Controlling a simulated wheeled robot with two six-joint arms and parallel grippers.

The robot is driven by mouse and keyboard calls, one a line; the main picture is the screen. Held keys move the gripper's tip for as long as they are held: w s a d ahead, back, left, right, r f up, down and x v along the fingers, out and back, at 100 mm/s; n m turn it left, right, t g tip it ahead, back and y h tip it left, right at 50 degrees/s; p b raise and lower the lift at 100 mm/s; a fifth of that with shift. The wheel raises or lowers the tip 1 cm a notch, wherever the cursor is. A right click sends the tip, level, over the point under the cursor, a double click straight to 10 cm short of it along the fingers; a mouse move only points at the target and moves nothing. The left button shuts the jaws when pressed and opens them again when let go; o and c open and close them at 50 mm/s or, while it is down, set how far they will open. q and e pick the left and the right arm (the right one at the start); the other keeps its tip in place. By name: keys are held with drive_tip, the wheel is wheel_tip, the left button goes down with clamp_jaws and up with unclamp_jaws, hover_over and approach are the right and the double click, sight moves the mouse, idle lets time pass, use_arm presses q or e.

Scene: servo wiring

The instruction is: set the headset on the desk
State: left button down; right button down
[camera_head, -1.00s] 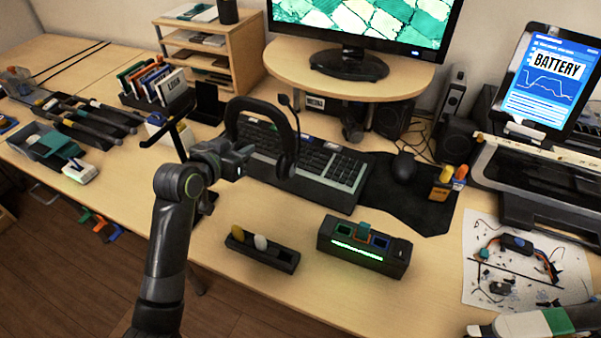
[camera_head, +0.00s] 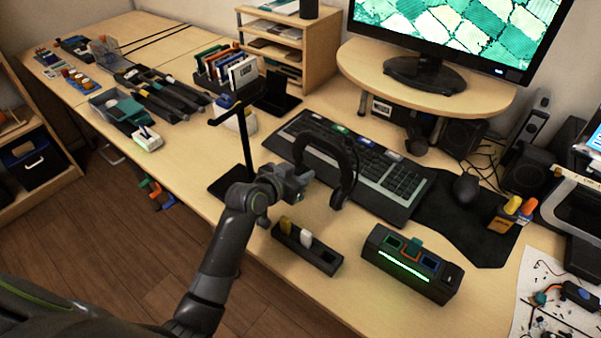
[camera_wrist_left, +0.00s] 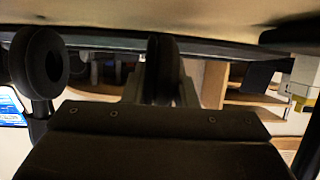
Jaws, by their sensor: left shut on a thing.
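The black headset (camera_head: 350,160) hangs from my left gripper (camera_head: 300,182), which is shut on it. The headset is upright, with its band arching over the keyboard's near edge and an ear cup (camera_head: 338,198) hanging at the lower right. In the left wrist view one ear cup (camera_wrist_left: 46,62) shows at the left, and a dark part of the headset (camera_wrist_left: 160,68) sits at the fingers. The wooden desk (camera_head: 200,170) lies below. I cannot tell from these views whether the headset touches the desk. My right gripper is not in view.
A black headset stand (camera_head: 243,140) rises left of my gripper. The keyboard (camera_head: 345,165) lies behind the headset. A small black tray (camera_head: 306,248) and a lit charger box (camera_head: 410,263) stand in front. Bare desk shows between the stand and the keyboard.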

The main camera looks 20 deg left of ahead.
use_arm(q)
drive_tip(key=c, duration=1.2)
unclamp_jaws()
drive_tip(key=shift+f, duration=0.15)
drive_tip(key=shift+o, duration=0.2)
drive_tip(key=shift+r, duration=0.25)
drive_tip(key=shift+s+a, duration=0.15)
drive_tip(key=shift+s, duration=0.2)
drive_tip(key=v, duration=1.1)
drive_tip(key=shift+p, duration=0.35)
drive_tip(key=shift+s+r, duration=0.1)
drive_tip(key=shift+s, duration=0.05)
drive_tip(key=shift+a, duration=0.1)
